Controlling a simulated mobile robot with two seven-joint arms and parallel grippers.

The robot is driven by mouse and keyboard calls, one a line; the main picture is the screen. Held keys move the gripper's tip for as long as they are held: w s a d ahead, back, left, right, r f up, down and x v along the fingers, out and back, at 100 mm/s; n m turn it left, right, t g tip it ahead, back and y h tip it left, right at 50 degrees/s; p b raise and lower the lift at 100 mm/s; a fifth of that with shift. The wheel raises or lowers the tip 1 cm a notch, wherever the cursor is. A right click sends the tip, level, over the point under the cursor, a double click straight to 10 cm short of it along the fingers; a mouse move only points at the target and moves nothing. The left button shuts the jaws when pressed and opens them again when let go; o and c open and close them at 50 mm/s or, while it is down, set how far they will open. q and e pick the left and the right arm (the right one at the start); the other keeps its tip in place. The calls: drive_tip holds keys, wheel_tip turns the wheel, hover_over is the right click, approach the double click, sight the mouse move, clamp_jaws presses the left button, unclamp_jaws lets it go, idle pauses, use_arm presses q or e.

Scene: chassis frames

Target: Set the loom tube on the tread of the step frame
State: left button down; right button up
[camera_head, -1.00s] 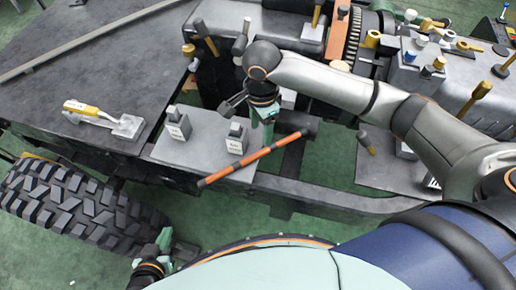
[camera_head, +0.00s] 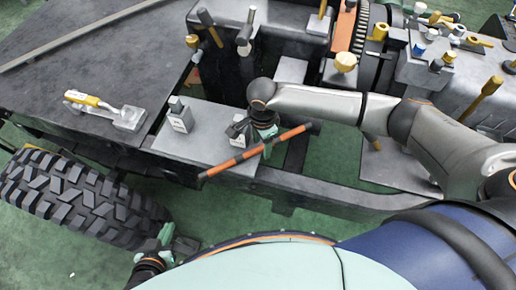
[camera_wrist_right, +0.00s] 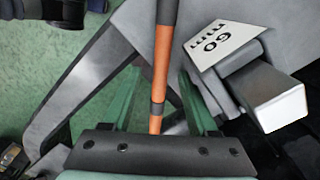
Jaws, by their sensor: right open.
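The loom tube is an orange rod with black bands (camera_head: 224,167). In the head view it slants across the front right part of a grey plate (camera_head: 190,153), its far end over the gap beside it. My right gripper (camera_head: 268,146) is over its middle. In the right wrist view the tube (camera_wrist_right: 161,75) runs between the two green fingers of this gripper (camera_wrist_right: 158,108), which are open with a gap on each side. My left gripper (camera_head: 163,243) is low, near the tire, away from the tube; its jaw gap is unclear. I cannot tell which surface is the step frame's tread.
Two labelled grey blocks stand on the plate; the left one (camera_head: 179,117) is clear, the other (camera_head: 238,132) is close by my right gripper. A yellow-handled tool (camera_head: 88,100) lies on the dark panel. A large tire (camera_head: 75,195) is at left.

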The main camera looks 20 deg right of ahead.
clamp_jaws()
idle(0.4)
